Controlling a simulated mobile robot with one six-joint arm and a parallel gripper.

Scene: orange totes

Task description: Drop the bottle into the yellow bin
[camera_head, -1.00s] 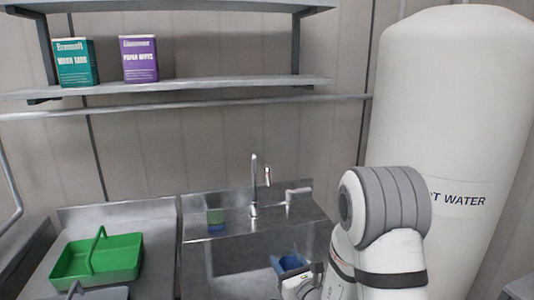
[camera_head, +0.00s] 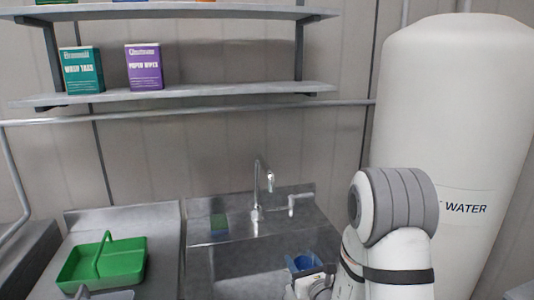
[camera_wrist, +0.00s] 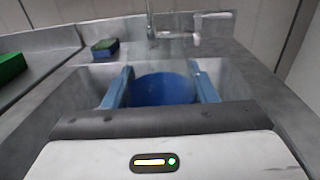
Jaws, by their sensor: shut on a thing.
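My gripper (camera_wrist: 163,82) is shut on a round blue thing (camera_wrist: 165,90), which I take to be the bottle. It sits between the two blue fingers in the wrist view, seen end-on, and most of its length is hidden. In the head view the gripper (camera_head: 304,264) and the blue held thing (camera_head: 308,261) show over the sink, partly covered by my own arm. I cannot tell its height above the sink floor. The yellow bin is not in view in either camera.
The steel sink (camera_head: 235,257) has a tap (camera_head: 257,190) at its back and a green-and-blue sponge (camera_head: 219,226) on its rim. A green caddy (camera_head: 120,262) stands on the left counter. Two boxes stand on the shelf (camera_head: 200,92). A white water tank (camera_head: 455,120) stands right.

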